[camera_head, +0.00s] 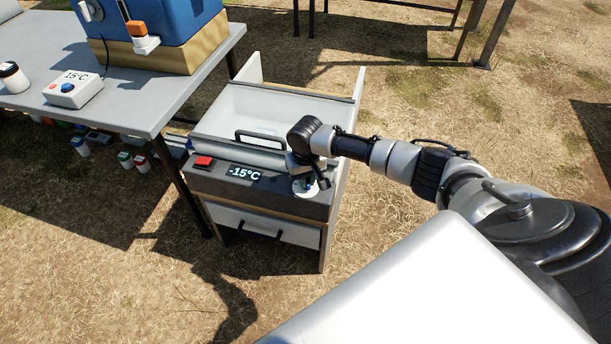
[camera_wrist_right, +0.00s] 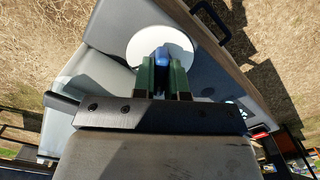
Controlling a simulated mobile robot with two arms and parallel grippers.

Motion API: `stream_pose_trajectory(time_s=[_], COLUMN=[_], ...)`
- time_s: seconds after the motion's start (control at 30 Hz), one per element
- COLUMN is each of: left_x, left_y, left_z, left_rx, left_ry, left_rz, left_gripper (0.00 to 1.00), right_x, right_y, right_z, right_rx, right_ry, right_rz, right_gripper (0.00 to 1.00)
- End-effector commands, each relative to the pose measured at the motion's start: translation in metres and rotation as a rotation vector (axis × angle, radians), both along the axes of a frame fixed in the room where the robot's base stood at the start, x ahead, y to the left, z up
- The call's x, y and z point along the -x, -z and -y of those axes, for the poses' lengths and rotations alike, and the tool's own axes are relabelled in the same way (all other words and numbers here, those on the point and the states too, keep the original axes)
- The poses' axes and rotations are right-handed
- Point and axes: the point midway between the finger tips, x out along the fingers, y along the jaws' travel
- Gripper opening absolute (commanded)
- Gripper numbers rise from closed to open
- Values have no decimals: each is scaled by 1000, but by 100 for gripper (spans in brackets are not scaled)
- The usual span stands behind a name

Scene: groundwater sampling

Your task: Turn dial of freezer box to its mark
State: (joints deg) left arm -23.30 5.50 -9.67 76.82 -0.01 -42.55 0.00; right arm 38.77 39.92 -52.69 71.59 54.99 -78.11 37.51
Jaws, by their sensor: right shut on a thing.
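The freezer box (camera_head: 265,192) stands on the ground in the middle of the head view, with a grey top panel, a red button (camera_head: 203,161) and a display (camera_head: 245,172) reading -15°C. Its dial is a white disc with a blue grip, at the right end of the panel. In the right wrist view the white dial disc (camera_wrist_right: 183,45) and blue grip (camera_wrist_right: 161,60) show clearly. My right gripper (camera_wrist_right: 162,75) is shut on the blue grip, one green finger on each side. In the head view my right gripper (camera_head: 308,180) covers part of the dial. I cannot make out the mark. My left gripper is not in view.
A grey table (camera_head: 150,98) at the upper left holds a blue cooler (camera_head: 165,22) and a small white box (camera_head: 73,91) reading 15°C. Several small bottles sit below it. The freezer's lower drawer has a black handle (camera_head: 262,231). Dry grass lies around.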

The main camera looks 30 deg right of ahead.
Motion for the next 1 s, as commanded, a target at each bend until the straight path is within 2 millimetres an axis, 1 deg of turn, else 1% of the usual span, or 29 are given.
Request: stream_pose_trajectory(time_s=[0.03, 0.17, 0.3, 0.5, 0.63, 0.77, 0.97, 1.0], left_x=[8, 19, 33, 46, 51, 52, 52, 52], left_y=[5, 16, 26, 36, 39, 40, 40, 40], left_z=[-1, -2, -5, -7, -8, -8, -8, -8], left_rx=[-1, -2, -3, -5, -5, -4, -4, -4], left_ry=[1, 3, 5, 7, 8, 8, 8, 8], left_rz=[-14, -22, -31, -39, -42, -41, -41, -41], left_gripper=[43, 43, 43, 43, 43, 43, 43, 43], right_x=[0, 0, 0, 0, 0, 0, 0, 0], right_y=[-2, -2, -2, -1, -1, 0, 0, 0], right_z=[0, 0, 0, 0, 0, 0, 0, 0], right_rx=[0, 1, 0, 1, 1, 1, 1, 1], right_ry=[-43, -194, -394, -697, -871, -960, -970, -969], right_rz=[-1, -1, 0, 0, 0, 0, 1, 1], right_gripper=[0, 0, 0, 0, 0, 0, 0, 16])
